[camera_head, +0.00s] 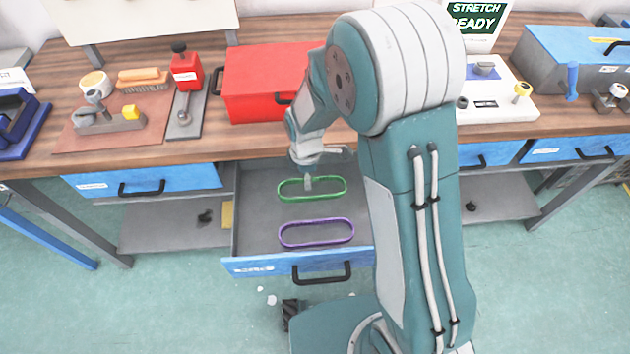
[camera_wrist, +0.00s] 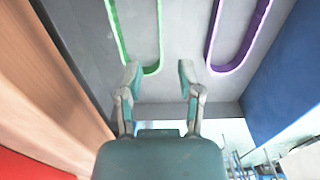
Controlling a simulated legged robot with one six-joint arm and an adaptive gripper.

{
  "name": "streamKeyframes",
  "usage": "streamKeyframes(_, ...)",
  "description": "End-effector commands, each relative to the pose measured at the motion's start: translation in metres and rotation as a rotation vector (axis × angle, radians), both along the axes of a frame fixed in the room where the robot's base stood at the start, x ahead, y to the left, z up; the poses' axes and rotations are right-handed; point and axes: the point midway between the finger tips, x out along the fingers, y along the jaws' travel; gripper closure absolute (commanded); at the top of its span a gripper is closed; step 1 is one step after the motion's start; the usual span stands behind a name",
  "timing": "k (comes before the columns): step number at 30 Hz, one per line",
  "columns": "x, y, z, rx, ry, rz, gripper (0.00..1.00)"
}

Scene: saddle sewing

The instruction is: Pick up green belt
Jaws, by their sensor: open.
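The green belt (camera_head: 330,194) is a long oval loop lying on the floor of an open drawer (camera_head: 260,215). A purple belt (camera_head: 318,243) of the same shape lies nearer the drawer front. My gripper (camera_head: 309,182) is over the drawer at the green belt. In the wrist view my gripper (camera_wrist: 160,78) is open with nothing between its fingers. There the rounded end of the green belt (camera_wrist: 120,40) is by the left fingertip. The purple belt (camera_wrist: 212,45) is beyond the right fingertip. I cannot tell the height of the fingertips above the drawer floor.
The wooden tabletop (camera_head: 235,140) overhangs the back of the drawer. A red toolbox (camera_head: 265,80) stands on it above the drawer. The blue drawer front (camera_head: 300,265) with a black handle bounds the near side. The drawer floor around the belts is clear.

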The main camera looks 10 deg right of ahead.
Motion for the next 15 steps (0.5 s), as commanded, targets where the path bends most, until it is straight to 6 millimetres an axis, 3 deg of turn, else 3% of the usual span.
streamKeyframes(6, 0.0, -0.002, -0.036, 0.002, 0.004, -0.003, 0.53)
streamKeyframes(15, 0.0, 0.0, -0.066, 0.003, 0.005, -0.003, 0.53)
